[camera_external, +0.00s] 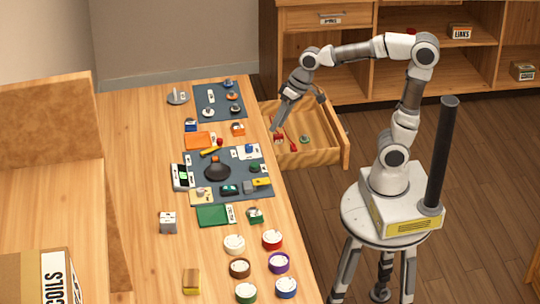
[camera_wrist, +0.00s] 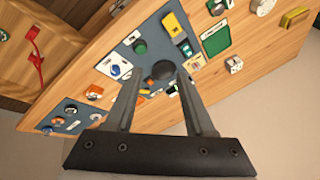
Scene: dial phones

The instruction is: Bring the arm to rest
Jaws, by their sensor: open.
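My arm reaches left from its stool, bent over the open drawer (camera_external: 325,152). My gripper (camera_external: 275,127) points down near the table's right edge, above the drawer's left side. The wrist view shows its two fingers (camera_wrist: 157,75) spread apart with nothing held between them. Beyond the fingertips, the wrist view shows the dark mat (camera_wrist: 72,112) with small parts and a dark round object (camera_wrist: 163,70) on it. The fingers hide some of these parts.
The wooden table (camera_external: 140,150) holds mats, small parts and several round colored containers (camera_external: 272,240). Red items (camera_external: 292,146) and a green one lie in the drawer. Shelves (camera_external: 415,80) stand behind my arm. The floor (camera_external: 480,190) right of the stool is clear.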

